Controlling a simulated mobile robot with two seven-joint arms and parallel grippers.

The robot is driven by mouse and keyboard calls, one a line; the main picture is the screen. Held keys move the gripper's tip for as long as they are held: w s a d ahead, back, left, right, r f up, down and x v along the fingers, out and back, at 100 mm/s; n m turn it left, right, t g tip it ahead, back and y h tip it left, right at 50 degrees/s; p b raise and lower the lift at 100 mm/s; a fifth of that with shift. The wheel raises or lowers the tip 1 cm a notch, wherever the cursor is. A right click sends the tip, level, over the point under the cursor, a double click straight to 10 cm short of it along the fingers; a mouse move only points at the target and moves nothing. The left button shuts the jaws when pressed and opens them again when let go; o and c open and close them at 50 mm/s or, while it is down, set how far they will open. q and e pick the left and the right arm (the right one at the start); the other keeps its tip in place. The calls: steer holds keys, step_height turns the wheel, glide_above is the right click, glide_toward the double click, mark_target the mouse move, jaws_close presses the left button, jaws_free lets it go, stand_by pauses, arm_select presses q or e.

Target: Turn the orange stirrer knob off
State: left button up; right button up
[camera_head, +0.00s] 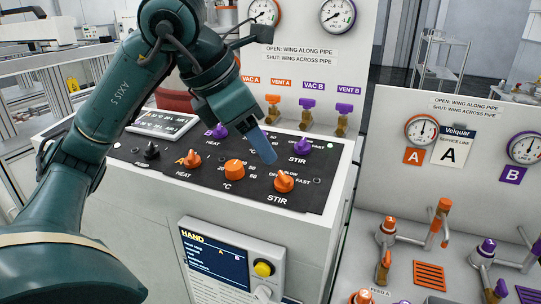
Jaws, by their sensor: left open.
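The orange STIR knob (284,181) sits near the right end of the front row on the black control panel (300,203). My left gripper (263,148) comes down from above, just up and left of this knob. Its grey-blue fingers point down at the panel, apart from the knob. The gripper is open and seems empty. It hides part of the panel behind. My right gripper is not in view.
Beside it are an orange temperature knob (235,170) and an orange HEAT knob (192,159). A purple STIR knob (303,145) is behind. Orange and purple valves stand at the back. A HAND box (230,262) with a yellow button hangs on the front.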

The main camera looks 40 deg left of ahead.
arm_select(q)
steer(key=shift+v, duration=1.9)
